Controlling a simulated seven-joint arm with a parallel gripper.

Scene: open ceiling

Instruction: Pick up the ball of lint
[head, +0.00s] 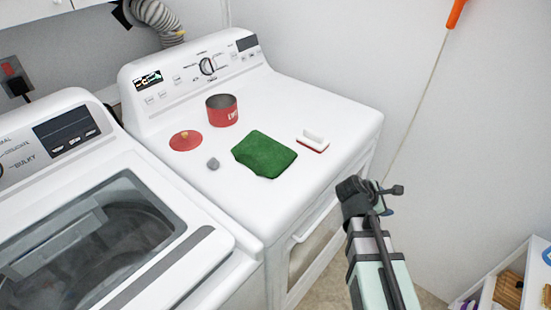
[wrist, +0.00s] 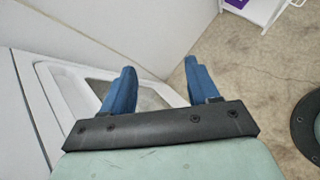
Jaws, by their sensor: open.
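The ball of lint (head: 213,164) is a small grey lump on the white top of the dryer (head: 330,110) in the head view. It lies just below the red lid and left of the green cloth. My gripper (head: 392,190) is off the dryer's right front edge, well to the right of the lint. In the wrist view my gripper (wrist: 160,85) shows two blue fingers spread apart with nothing between them. It points down toward the floor and the dryer's front. The lint is not in the wrist view.
A red pot (head: 222,112), its red lid (head: 186,140), a folded green cloth (head: 264,154) and a white brush (head: 313,141) share the dryer top. A washer (head: 90,220) stands left. A shelf (head: 510,275) stands lower right. An orange-handled pole (head: 420,95) leans on the wall.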

